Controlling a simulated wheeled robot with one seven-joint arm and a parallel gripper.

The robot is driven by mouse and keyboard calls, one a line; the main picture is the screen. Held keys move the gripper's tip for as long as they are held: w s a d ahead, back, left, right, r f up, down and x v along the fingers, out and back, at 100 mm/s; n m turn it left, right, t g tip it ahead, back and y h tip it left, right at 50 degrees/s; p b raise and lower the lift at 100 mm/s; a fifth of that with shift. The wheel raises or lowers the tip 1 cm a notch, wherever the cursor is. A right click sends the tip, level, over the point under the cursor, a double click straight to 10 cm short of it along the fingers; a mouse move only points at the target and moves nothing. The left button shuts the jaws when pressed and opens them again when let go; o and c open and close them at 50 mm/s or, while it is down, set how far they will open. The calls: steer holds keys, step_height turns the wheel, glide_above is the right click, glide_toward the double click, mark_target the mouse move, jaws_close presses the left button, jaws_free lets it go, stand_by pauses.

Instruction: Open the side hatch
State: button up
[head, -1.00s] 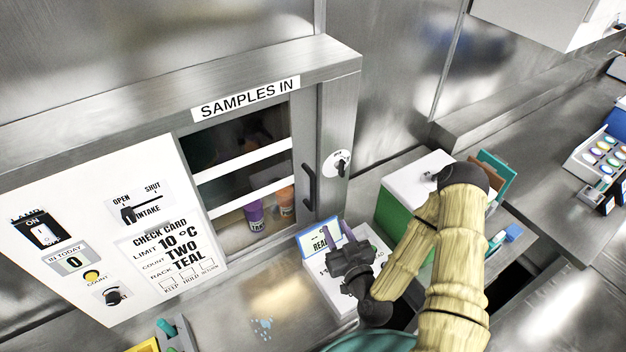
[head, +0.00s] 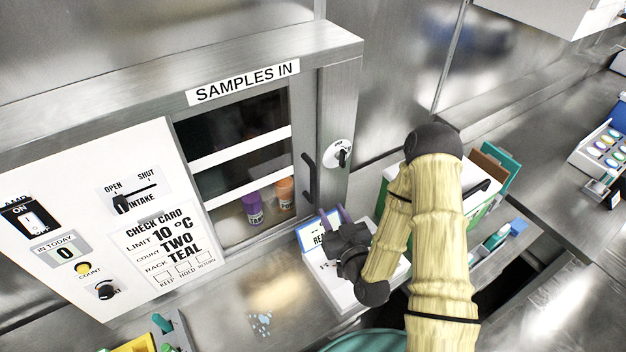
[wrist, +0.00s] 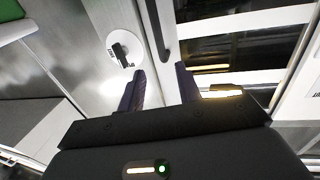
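The side hatch is a dark glass pane (head: 240,115) with white bands, under the "SAMPLES IN" sign (head: 243,83). It looks shut. Its black vertical handle (head: 309,180) is at the pane's right side. A round dial with a black knob (head: 342,157) sits on the frame right of the handle. My gripper (head: 333,213) is just below and right of the handle in the head view, fingers up. In the wrist view my gripper (wrist: 160,88) is open and empty, and the handle (wrist: 154,28) lies ahead, between the finger directions. No contact is visible.
A purple container (head: 252,208) and an orange one (head: 284,193) stand behind the glass. A white panel (head: 90,180) with an intake lever (head: 122,202) is at left. A white box with a blue-edged card (head: 318,232) is below my gripper. A green box stands behind my arm.

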mark_target(314, 178)
steer(key=b+x, duration=0.5)
steer(key=b, duration=0.2)
steer(key=shift+w+f, duration=0.15)
steer(key=shift+f, duration=0.05)
stand_by(0.5)
steer(key=b, duration=0.3)
steer(key=shift+w+a, duration=0.15)
steer(key=shift+w, duration=0.05)
steer(key=b, duration=0.3)
steer(key=shift+w+b, duration=0.1)
steer(key=shift+b, duration=0.2)
steer(key=p+x, duration=0.1)
steer(key=x, duration=0.1)
steer(key=p+x, duration=0.1)
steer(key=x, duration=0.2)
steer(key=p+x, duration=0.1)
steer(key=x, duration=0.1)
steer(key=shift+w+a+r, duration=0.15)
steer(key=shift+w+r, duration=0.15)
steer(key=shift+r, duration=0.05)
steer(key=shift+w+a+f, duration=0.1)
steer(key=shift+w+a, duration=0.1)
steer(key=shift+w, duration=0.25)
